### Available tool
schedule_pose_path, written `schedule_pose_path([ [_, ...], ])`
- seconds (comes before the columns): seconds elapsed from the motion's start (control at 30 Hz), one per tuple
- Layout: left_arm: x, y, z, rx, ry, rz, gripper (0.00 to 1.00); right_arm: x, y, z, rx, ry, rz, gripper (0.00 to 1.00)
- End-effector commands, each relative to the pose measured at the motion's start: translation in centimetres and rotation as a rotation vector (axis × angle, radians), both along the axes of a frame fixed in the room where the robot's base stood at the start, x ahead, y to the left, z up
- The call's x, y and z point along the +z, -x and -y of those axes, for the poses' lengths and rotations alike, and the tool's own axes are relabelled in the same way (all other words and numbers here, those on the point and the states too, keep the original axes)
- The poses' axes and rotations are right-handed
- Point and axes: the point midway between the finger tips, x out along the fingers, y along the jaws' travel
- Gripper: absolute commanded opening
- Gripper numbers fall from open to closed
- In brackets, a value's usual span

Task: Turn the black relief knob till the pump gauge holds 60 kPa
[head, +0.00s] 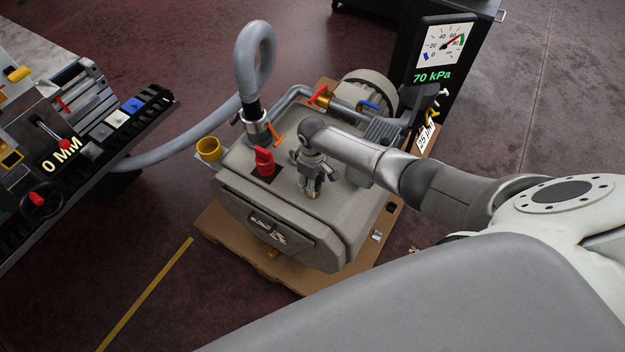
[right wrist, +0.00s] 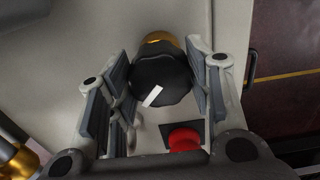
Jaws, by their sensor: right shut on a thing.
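The black relief knob (right wrist: 163,79) has a white pointer line and sits on a brass stem above the pump's grey top. My right gripper (head: 311,180) reaches down onto the pump top from the right and hides the knob in the head view. In the right wrist view its two fingers stand on either side of the knob, shut on it. My left gripper is out of view.
A red knob (head: 264,162) sits on the pump (head: 290,220) close to the gripper, and also shows in the right wrist view (right wrist: 183,140). A brass cup (head: 209,149) and grey hose (head: 253,62) stand nearby.

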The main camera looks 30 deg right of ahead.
Motion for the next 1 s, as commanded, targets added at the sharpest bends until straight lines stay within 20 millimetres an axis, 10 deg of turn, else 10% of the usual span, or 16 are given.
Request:
schedule_pose_path([
  [1.0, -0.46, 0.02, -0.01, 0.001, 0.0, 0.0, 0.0, -0.01, -0.01, -0.05, 0.601, -0.001, 0.001, 0.23],
])
